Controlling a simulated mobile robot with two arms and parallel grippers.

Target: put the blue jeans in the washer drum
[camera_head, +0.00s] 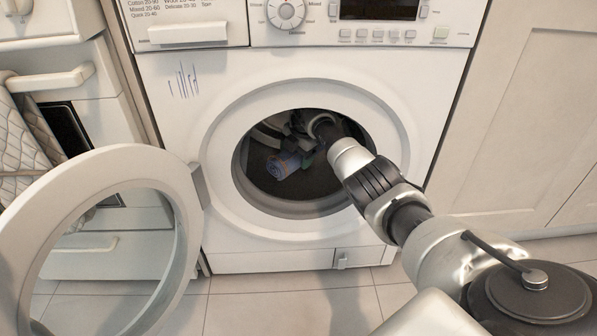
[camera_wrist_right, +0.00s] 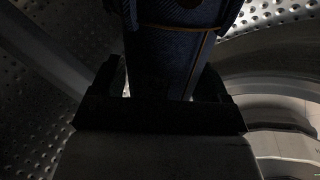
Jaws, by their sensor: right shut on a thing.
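The white washer (camera_head: 180,140) has its drum opening facing me, with the round door (camera_head: 95,165) swung open to the left. The blue jeans (camera_head: 283,165) are a rolled bundle inside the drum (camera_head: 300,190). My right arm reaches through the opening, and my right gripper (camera_head: 306,152) is inside the drum, shut on the jeans. In the right wrist view the dark blue jeans (camera_wrist_right: 170,55) with orange stitching sit between the two fingers, and the perforated drum wall (camera_wrist_right: 45,95) shows around them. The fingertips are dim. My left gripper is not in view.
The washer rim (camera_head: 225,205) surrounds my right arm closely. Cabinets (camera_head: 545,120) stand at the right. At the left are an oven handle with a hanging quilted cloth (camera_head: 25,130). The tiled floor (camera_head: 270,305) in front is clear.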

